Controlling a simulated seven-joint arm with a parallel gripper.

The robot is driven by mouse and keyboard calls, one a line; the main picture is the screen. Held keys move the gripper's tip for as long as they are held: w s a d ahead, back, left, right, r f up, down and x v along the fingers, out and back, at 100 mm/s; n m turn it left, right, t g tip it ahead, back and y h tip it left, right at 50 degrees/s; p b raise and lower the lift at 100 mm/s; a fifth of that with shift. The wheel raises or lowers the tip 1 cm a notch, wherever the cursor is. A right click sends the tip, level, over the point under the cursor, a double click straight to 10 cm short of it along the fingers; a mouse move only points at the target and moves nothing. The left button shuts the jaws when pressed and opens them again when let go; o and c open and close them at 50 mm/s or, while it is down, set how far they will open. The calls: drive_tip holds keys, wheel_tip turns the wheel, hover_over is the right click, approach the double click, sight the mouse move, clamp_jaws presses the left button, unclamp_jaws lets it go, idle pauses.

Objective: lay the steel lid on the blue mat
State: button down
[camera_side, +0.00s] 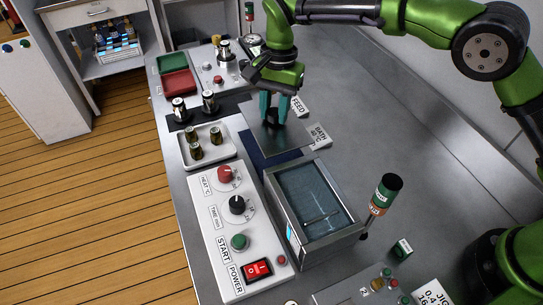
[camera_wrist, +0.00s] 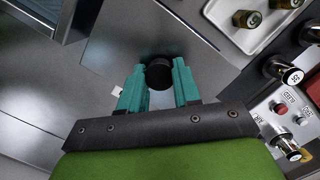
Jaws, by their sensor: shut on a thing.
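The steel lid (camera_side: 290,139) is a flat square plate with a black knob (camera_wrist: 158,73). My gripper (camera_side: 274,112) is shut on the knob from above, its teal fingers on either side of it. The grip also shows in the wrist view (camera_wrist: 158,68), where the bare plate (camera_wrist: 112,42) spreads beyond the fingers. The dark blue mat (camera_side: 258,160) shows along the lid's near edge, and the lid hides the rest. The lid looks about level above or on the mat; I cannot tell whether they touch.
A white tray (camera_side: 222,158) with several small brown-gold jars lies left of the lid. Metal canisters (camera_side: 209,101) stand behind it.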

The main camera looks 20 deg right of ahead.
wheel_tip(320, 180, down, 9)
idle(0.4)
drive_tip(key=shift+f, duration=0.1)
drive_tip(key=c, duration=0.8)
unclamp_jaws()
